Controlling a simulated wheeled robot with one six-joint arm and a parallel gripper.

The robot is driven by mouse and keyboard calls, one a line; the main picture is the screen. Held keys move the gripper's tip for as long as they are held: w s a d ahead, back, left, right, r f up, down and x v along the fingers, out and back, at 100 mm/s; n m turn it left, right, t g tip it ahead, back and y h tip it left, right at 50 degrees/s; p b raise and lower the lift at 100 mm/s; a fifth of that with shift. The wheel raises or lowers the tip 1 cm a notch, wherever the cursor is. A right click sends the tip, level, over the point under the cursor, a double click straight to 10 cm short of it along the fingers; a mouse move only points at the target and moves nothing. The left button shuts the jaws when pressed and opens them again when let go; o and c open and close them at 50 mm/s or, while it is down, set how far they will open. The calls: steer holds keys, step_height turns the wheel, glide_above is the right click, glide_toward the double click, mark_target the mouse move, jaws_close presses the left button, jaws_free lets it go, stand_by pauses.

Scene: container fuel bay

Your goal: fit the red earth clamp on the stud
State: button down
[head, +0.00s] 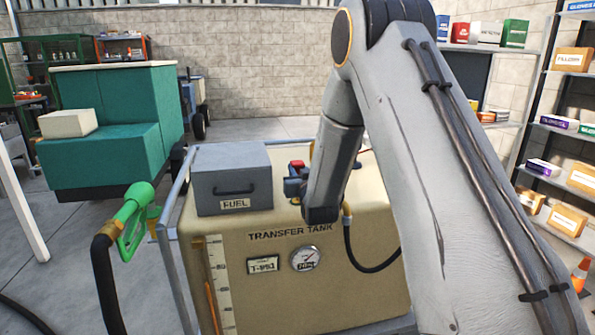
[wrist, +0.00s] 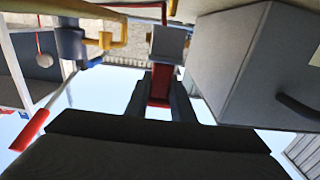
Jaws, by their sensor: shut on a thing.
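In the wrist view my gripper (wrist: 160,98) is shut on the red earth clamp (wrist: 160,84), whose red body shows between the two dark fingers. A pale grey block (wrist: 168,42) appears just beyond the clamp; I cannot tell whether they touch. In the head view my gripper (head: 294,187) is low over the tank top, right of the grey fuel box, and partly hidden by my arm. A small red part (head: 297,164) shows just above it, probably the clamp. I cannot make out the stud clearly in either view.
The grey fuel box (head: 232,178) stands close to the left of my gripper on the beige transfer tank (head: 350,285). It also shows large in the wrist view (wrist: 245,60). A yellow pipe (wrist: 106,38) and a red-ended part (wrist: 30,130) lie to one side. A green nozzle (head: 133,215) hangs at left.

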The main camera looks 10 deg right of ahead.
steer(key=shift+f, duration=0.15)
steer(key=shift+f+b, duration=0.35)
steer(key=shift+f+b, duration=0.65)
steer(key=shift+f, duration=0.35)
stand_by(0.8)
steer(key=c, duration=1.4)
jaws_free()
steer(key=shift+c, duration=0.2)
steer(key=s, duration=0.7)
steer(key=shift+s, duration=0.4)
